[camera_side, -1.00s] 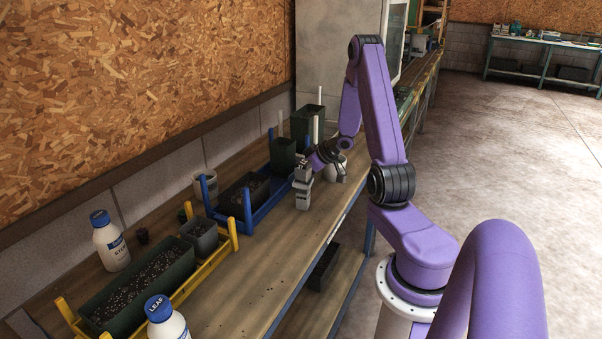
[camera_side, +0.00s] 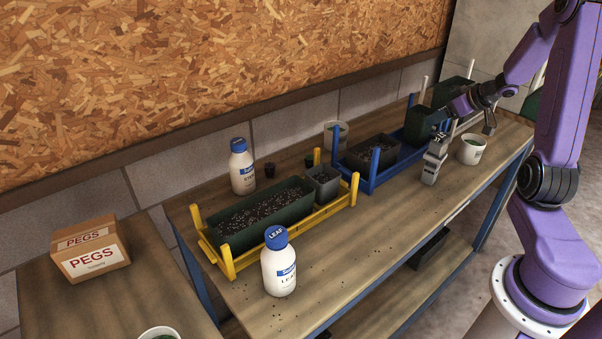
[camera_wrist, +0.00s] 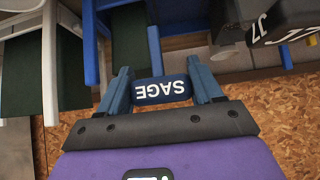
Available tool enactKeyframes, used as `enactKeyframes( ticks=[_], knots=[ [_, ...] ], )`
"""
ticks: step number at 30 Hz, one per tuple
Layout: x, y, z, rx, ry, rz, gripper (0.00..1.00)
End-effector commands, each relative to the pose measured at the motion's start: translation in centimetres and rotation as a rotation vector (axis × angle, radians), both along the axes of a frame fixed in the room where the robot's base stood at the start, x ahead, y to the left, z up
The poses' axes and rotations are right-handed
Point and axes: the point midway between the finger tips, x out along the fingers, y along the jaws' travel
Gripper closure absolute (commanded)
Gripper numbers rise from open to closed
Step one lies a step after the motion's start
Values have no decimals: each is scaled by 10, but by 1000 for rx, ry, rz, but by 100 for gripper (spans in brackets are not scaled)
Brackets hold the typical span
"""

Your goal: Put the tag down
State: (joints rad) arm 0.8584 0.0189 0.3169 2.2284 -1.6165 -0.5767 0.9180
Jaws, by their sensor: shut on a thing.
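My gripper (camera_wrist: 163,86) is shut on a dark blue tag (camera_wrist: 162,91) in the wrist view. The tag reads SAGE in white letters, upside down in this picture, and spans the gap between both fingertips. In the side view my wrist (camera_side: 482,97) is over the far right part of the bench, beside the blue rack (camera_side: 378,184). The tag cannot be made out there. The blue rack holds a dark grey pot of soil (camera_side: 372,152) and a green pot (camera_side: 425,125).
A white pot (camera_side: 471,150) stands right of a grey upright piece (camera_side: 431,168). A yellow rack (camera_side: 303,223) holds a green soil trough (camera_side: 265,228). White bottles stand before it (camera_side: 279,272) and behind it (camera_side: 242,172). The bench front (camera_side: 370,240) is mostly clear.

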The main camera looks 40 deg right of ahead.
Motion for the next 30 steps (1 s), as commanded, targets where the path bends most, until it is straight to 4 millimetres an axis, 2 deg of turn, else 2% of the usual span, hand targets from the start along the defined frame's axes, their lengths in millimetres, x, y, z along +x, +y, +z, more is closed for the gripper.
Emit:
enactKeyframes(
  ticks=[5, 12, 21, 27, 30],
  knots=[
    [13, 26, 6, -2, 8, 39, 68],
    [35, 99, 23, -6, 24, 128, 68],
    [48, 192, 43, -10, 21, 214, 68],
    [66, 253, 54, -8, 5, 217, 68],
    [79, 275, 57, -6, -2, 190, 68]
  ],
)
